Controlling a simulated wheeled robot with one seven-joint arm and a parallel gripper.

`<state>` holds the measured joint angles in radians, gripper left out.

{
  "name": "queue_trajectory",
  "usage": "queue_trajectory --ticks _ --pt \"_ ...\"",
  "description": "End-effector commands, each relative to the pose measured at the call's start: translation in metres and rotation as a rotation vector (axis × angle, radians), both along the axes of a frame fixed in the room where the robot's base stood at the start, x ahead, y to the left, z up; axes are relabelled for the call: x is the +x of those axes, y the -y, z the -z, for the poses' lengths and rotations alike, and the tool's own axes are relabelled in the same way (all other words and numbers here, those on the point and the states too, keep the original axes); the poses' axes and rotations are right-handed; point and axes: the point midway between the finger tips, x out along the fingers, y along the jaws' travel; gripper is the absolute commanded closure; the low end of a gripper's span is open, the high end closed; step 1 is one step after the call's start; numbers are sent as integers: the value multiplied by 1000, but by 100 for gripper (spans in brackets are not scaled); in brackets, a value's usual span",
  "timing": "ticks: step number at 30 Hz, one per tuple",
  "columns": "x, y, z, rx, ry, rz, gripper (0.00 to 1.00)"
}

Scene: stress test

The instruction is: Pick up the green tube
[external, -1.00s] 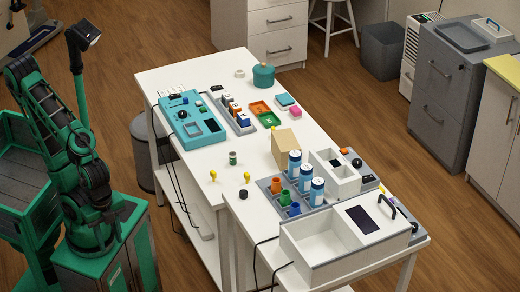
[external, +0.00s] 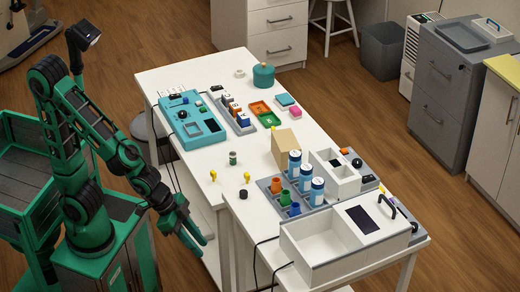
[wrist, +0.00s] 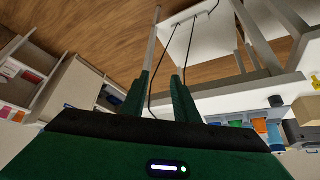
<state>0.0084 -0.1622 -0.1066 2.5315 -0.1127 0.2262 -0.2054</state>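The green tube (external: 285,198) stands in a grey rack (external: 266,187) on the white table, between an orange tube (external: 276,185) and a blue tube (external: 295,209). In the wrist view a green patch (wrist: 236,124) beside orange and blue ones at the right seems to be the same tube. My gripper (external: 202,239) is in the air off the table's left edge, well left of the rack. Its two fingers are apart with nothing between them, as the wrist view also shows (wrist: 160,92).
Blue-and-white bottles (external: 305,179) stand in the rack beside the tubes. A white bin-like box (external: 305,240) is in front. A tan box (external: 285,148) stands behind. A small green-and-white can (external: 233,158), yellow pieces (external: 213,175) and a black knob (external: 243,194) are near the table's left edge.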

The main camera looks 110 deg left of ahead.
Motion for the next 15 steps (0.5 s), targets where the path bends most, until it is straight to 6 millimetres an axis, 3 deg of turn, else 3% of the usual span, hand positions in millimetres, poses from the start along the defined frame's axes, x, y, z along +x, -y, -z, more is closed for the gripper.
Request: queue_trajectory --ticks 3,6,12,15 --pt "46 -60 5 28 136 -151 72" --pt "75 -113 4 68 260 -258 72" --pt "107 -209 -4 172 482 -395 72" --pt "113 -238 -9 213 559 -422 72"
